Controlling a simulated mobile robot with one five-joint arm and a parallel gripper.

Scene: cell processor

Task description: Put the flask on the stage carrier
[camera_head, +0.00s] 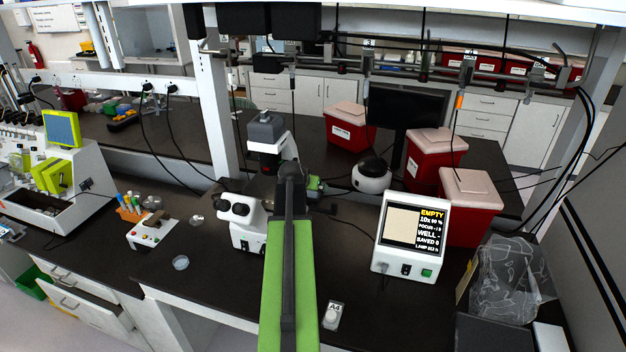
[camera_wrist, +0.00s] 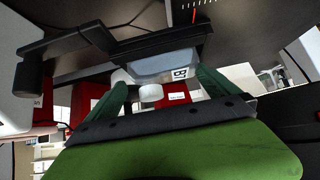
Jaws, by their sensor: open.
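The flask (camera_wrist: 160,66) is a pale, translucent box with a white cap (camera_wrist: 151,92) and a label that seems to read B, in the wrist view. It lies against a black frame (camera_wrist: 105,40), which looks like the stage carrier. My gripper (camera_wrist: 162,80) is open, its two dark green fingers on either side of the flask's cap end. I cannot tell whether they touch it.
A monitor (camera_head: 415,235) reading EMPTY stands right of my arm, with red bins (camera_head: 470,205) behind it. A small white item marked A4 (camera_head: 331,315) is near the front edge. A small round dish (camera_head: 180,262) lies left of the microscope. The bench between is fairly clear.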

